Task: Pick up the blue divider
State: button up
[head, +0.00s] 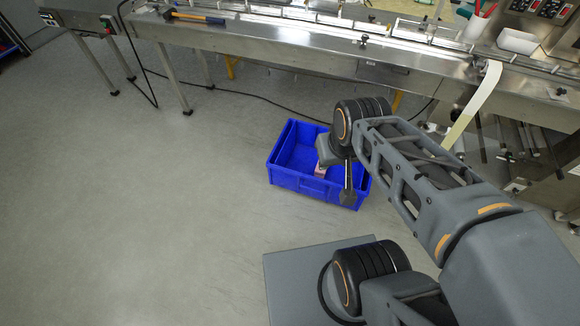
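A blue bin (312,187) stands on the floor in front of the machine. A small pinkish item (320,171) shows inside it, partly hidden by my arm. I cannot make out a blue divider apart from the bin's own blue walls. My gripper (347,197) points down over the right part of the bin, in front of its near wall in the picture. Its fingers are seen edge-on and small, so whether they are open, shut or holding something is unclear. My wrist and arm hide the bin's right side.
A long steel machine (260,33) on legs runs across the back, with a hammer (195,17) on its left part. A pale film strip (474,108) hangs from it at the right. A black cable lies on the floor behind the bin. The floor to the left is clear.

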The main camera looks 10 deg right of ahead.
aim_at(284, 155)
jog(key=z, duration=0.25)
jog(key=k, duration=0.35)
jog(key=u, duration=1.35)
jog(key=i, duration=2)
jog(key=z, duration=1.25)
jog(key=i, duration=0.75)
jog(key=z, duration=0.85)
